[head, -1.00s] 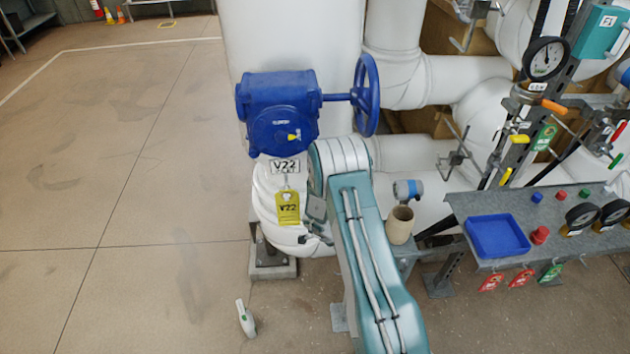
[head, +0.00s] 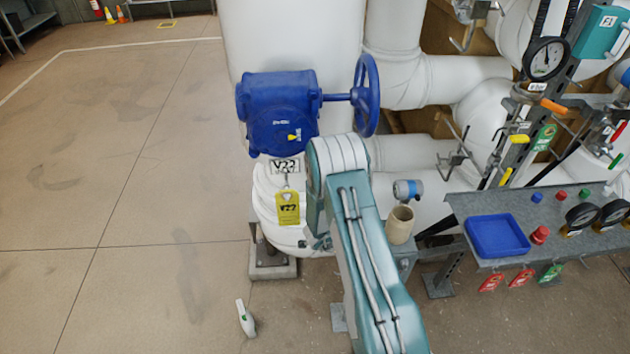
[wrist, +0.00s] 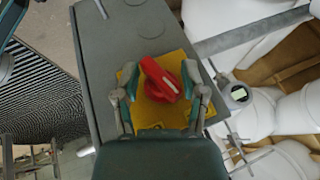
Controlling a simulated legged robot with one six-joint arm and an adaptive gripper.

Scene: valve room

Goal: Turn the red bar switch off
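The red bar switch (wrist: 160,80) shows in the wrist view on a yellow plate (wrist: 150,112) fixed to a grey box (wrist: 105,50). Its bar lies slantwise, from upper left to lower right. My gripper (wrist: 161,95) is open, one finger on each side of the switch, with gaps between the fingers and the red bar. I cannot tell how far above the plate the fingertips are. In the head view my own arm hides the switch and most of the gripper.
In the head view a blue valve gearbox (head: 280,110) with a handwheel (head: 366,95) stands behind my arm. A beige cup (head: 400,224) is right beside the arm. A bench with a blue tray (head: 497,236) is farther right. Open floor lies left.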

